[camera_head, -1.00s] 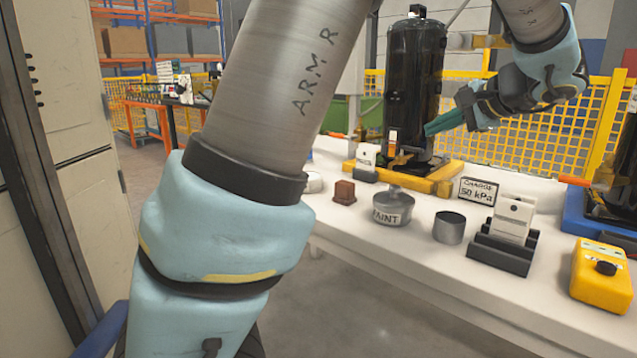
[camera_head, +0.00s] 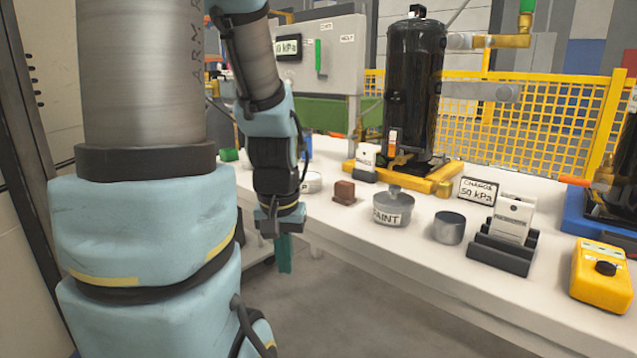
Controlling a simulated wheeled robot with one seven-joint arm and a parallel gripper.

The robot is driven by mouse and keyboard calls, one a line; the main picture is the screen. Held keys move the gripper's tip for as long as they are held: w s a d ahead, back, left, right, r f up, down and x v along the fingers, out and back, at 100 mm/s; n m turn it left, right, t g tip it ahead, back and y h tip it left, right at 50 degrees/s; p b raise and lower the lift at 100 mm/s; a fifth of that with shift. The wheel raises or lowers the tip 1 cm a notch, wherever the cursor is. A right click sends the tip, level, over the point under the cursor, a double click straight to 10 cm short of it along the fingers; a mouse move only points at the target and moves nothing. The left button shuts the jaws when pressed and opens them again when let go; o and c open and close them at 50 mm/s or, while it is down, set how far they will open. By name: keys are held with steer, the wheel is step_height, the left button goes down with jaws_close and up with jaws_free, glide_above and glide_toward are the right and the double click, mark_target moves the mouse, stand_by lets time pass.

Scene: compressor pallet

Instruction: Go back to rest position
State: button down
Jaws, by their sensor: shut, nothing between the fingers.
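My gripper (camera_head: 284,256) hangs pointing down at the left front edge of the white table, in front of the table's side. Its green fingers are together with nothing between them. My forearm comes down from the top left and is folded in close to my body. The black compressor (camera_head: 412,95) stands upright on its yellow pallet (camera_head: 432,184), well to the right of my gripper and apart from it.
On the white table (camera_head: 400,262) stand a brown block (camera_head: 344,192), a paint tin (camera_head: 393,209), a grey metal cup (camera_head: 449,228), a black holder (camera_head: 500,252) with white cards, a charge sign (camera_head: 478,190) and a yellow box (camera_head: 600,275). Floor in front is clear.

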step_height(320, 180, up, 24)
steer(key=p, duration=2.3)
steer(key=shift+s+a+f+p, duration=0.15)
steer(key=shift+a+f+p, duration=0.05)
steer(key=shift+p, duration=0.2)
